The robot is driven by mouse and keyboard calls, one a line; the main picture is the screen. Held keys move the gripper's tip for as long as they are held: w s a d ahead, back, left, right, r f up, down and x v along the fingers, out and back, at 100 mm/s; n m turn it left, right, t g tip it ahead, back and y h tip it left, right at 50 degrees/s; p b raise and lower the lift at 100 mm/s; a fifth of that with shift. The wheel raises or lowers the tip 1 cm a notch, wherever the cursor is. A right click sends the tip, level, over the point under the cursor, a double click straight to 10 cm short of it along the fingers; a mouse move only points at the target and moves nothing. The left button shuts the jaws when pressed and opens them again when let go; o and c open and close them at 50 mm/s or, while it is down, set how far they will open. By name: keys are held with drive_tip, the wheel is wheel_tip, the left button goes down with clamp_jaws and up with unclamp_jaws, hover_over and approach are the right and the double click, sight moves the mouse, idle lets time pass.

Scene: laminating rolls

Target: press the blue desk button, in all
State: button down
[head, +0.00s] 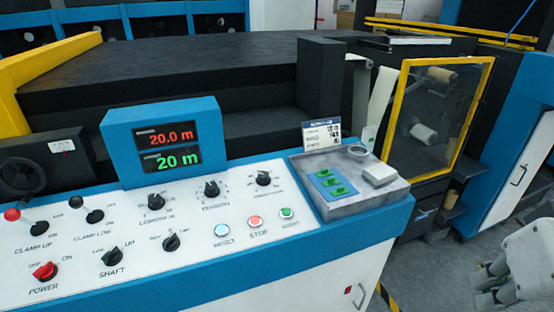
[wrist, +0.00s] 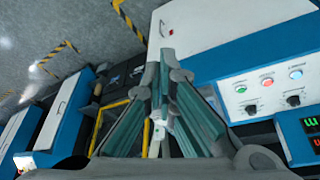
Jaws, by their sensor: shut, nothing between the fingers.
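The blue button (head: 221,230), labelled RESET, sits on the white sloping top of the console at the left end of a row of three. The red STOP button (head: 255,222) and the green button (head: 287,213) are to its right. The blue button also shows at the right in the wrist view (wrist: 295,74), where the panel appears upside down. My gripper (head: 482,285) is at the lower right in the head view, beyond the console's right end and well apart from the button. It is shut and empty, and its fingers also show in the wrist view (wrist: 165,62).
Knobs and a red POWER switch (head: 45,270) crowd the panel. A blue display box (head: 163,139) rises behind it, reading 20.0 m and 20 m. A grey tray (head: 335,206) with green pieces stands right of the buttons. A yellow-framed guard (head: 404,95) stands behind.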

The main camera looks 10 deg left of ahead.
drive_tip(key=w+a+r+n+t+p, duration=0.25)
drive_tip(key=w+n, duration=0.35)
drive_tip(key=w, duration=0.7)
drive_tip(key=w+a+f+n+t+y, duration=0.2)
drive_tip(key=w+a+n, duration=0.6)
drive_tip(key=a, duration=0.4)
drive_tip(key=s+a+f+n+g+y, duration=0.1)
drive_tip(key=a+f+n+y, duration=0.1)
drive_tip(key=a, duration=0.7)
drive_tip(key=s+a+f+n+g+y+p, duration=0.1)
drive_tip(key=a+f+n+g+y, duration=0.1)
drive_tip(key=a, duration=0.7)
drive_tip(key=s+a+f+n+g+y+p, duration=0.1)
drive_tip(key=a+f+n+g+y, duration=0.1)
drive_tip(key=a+f+n+y, duration=0.2)
drive_tip(key=a+n, duration=0.2)
drive_tip(key=a, duration=0.2)
drive_tip(key=shift+a, duration=0.4)
drive_tip(key=shift+f, duration=0.1)
drive_tip(key=b, duration=0.6)
hover_over(221, 229)
drive_tip(key=s, duration=0.1)
drive_tip(key=f, duration=0.7)
drive_tip(key=shift+s+d, duration=0.2)
drive_tip(key=shift+d, duration=0.05)
drive_tip(key=shift+f+b, duration=0.75)
drive_tip(key=shift+b, duration=0.25)
